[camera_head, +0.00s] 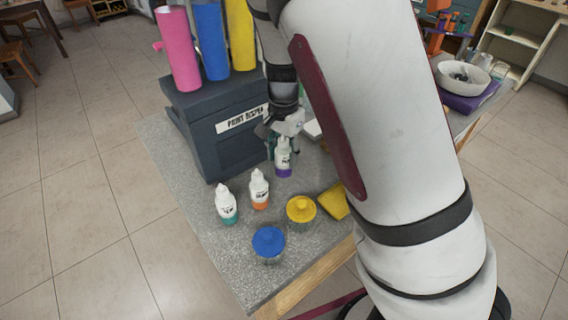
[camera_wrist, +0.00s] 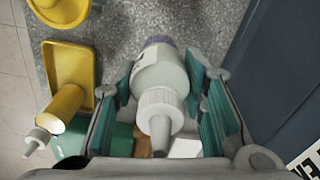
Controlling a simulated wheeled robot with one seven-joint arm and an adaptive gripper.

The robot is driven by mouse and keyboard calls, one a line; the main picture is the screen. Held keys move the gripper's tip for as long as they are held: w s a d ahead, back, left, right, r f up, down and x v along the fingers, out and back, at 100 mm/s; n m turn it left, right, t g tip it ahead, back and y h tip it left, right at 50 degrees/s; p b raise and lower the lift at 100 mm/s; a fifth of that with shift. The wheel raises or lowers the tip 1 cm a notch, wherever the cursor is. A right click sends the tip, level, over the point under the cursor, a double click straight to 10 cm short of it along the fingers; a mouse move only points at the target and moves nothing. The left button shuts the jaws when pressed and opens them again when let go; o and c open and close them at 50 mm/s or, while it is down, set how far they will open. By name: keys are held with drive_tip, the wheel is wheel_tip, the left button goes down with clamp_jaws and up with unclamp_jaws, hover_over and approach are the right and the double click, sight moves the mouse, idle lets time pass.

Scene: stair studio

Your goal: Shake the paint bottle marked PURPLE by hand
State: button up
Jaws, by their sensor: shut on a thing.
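The white paint bottle with a purple base (camera_head: 283,160) is upright, near the right side of the dark paint box. My gripper (camera_head: 279,138) comes down on it from above and is shut on it. In the wrist view the bottle (camera_wrist: 160,80) sits between the two teal-padded fingers of my gripper (camera_wrist: 165,88), its white nozzle towards the camera and its purple end away. Its label is too small to read in the head view. I cannot tell whether its base touches the table.
An orange-based bottle (camera_head: 260,191) and a teal-based bottle (camera_head: 227,206) stand in front of it. A yellow-lidded jar (camera_head: 300,209), a blue-lidded jar (camera_head: 268,242) and a yellow tray (camera_head: 334,203) are nearby. The dark box (camera_head: 220,140) stands close behind left. The grey tabletop (camera_head: 185,178) is bare at left.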

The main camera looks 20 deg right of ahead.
wheel_tip(320, 180, up, 7)
drive_tip(key=shift+r+p, duration=0.1)
drive_tip(key=shift+p, duration=0.95)
drive_tip(key=shift+r+p, duration=1.05)
drive_tip(key=shift+r, duration=0.7)
